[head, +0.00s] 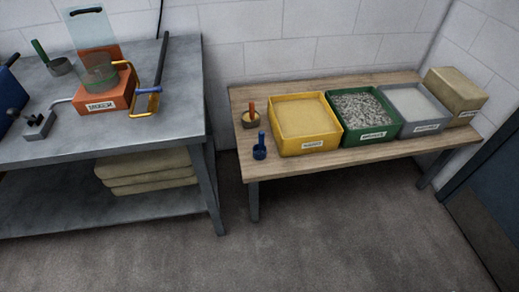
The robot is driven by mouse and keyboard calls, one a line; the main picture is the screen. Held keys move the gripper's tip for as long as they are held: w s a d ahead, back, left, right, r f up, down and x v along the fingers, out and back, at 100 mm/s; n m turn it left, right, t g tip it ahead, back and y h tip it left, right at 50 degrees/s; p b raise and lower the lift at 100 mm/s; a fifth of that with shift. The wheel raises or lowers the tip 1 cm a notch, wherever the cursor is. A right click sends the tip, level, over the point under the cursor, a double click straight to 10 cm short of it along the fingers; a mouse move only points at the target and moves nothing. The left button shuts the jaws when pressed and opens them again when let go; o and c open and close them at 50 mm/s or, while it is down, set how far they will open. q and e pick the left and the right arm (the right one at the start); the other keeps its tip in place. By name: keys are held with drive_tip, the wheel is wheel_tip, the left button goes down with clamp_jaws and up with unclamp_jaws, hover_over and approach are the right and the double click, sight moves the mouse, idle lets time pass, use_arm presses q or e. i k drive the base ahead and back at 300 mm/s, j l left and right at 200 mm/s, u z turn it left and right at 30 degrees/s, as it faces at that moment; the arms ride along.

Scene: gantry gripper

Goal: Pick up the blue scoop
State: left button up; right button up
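The blue scoop (260,148) stands at the front left corner of the wooden table, with its handle pointing up. It is in front of a scoop with an orange handle (251,115) and to the left of the yellow bin, apart from both. Neither of my grippers is in the head view.
A metal bench (175,125) at left carries an orange mixer (105,103). Floor in front is clear.

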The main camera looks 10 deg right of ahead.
sight(258, 150)
drive_tip(key=z, duration=1.5)
drive_tip(key=u, duration=2.25)
drive_tip(key=l, duration=0.85)
drive_tip(key=i+l, duration=0.1)
drive_tip(key=l, duration=0.8)
